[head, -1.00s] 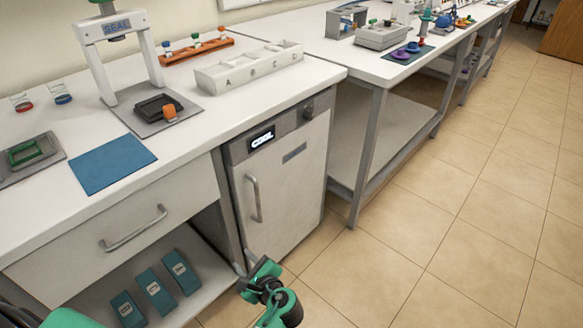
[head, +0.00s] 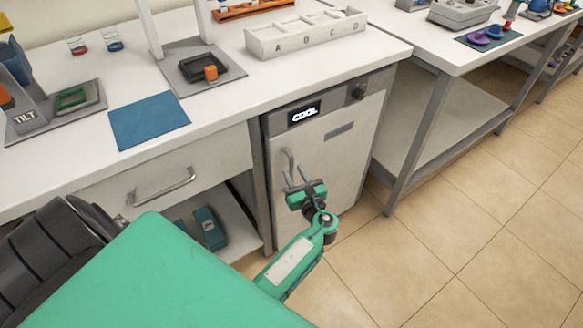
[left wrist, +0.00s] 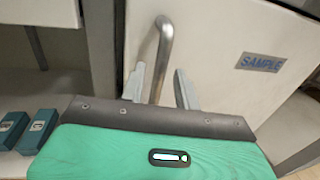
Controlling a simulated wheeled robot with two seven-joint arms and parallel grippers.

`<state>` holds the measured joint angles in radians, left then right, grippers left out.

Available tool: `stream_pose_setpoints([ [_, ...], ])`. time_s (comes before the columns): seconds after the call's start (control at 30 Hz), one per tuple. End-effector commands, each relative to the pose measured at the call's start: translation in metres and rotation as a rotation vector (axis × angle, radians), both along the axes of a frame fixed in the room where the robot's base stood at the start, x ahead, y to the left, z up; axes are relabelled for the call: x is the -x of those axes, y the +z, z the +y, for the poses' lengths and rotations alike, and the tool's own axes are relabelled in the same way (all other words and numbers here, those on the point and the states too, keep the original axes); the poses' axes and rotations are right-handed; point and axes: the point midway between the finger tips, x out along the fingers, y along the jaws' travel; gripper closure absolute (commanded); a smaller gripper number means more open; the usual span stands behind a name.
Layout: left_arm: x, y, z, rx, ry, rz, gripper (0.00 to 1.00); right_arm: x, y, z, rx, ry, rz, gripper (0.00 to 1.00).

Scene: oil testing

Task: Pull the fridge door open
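The fridge (head: 345,160) is a light grey cabinet under the bench, and its door looks shut. A lit "COOL" display (head: 305,113) sits on its top panel. The vertical metal door handle (head: 287,158) is at the door's left side, and its lower part is hidden by my gripper. My left gripper (head: 295,178) is in front of the door at the handle. In the left wrist view the handle (left wrist: 161,50) runs down between the two open fingers, with a small gap on either side. My right gripper is not in view.
A drawer (head: 165,172) with a bar handle is left of the fridge, above an open shelf with teal boxes (head: 210,228). The benchtop above holds a blue mat (head: 148,119) and a lettered rack (head: 305,35). Tiled floor (head: 470,250) is free at the right.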

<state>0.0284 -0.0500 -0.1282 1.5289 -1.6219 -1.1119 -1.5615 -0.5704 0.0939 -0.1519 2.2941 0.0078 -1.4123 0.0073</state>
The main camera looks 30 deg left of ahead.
Motion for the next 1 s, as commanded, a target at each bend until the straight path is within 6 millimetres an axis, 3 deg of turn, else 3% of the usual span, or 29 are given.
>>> stream_pose_setpoints([
  [0.2, -0.015, 0.0, 0.022, -0.001, 0.0, -0.001, 0.68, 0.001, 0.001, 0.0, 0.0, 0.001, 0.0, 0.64],
  [0.57, -0.018, 0.0, 0.026, 0.001, 0.0, 0.0, 0.68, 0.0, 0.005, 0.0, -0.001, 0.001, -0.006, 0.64],
  [0.73, -0.017, 0.0, 0.026, 0.001, 0.0, 0.0, 0.98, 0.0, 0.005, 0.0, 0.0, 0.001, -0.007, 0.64],
  [1.0, -0.017, 0.0, 0.026, 0.001, 0.004, 0.0, 1.0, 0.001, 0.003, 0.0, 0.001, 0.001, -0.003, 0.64],
])
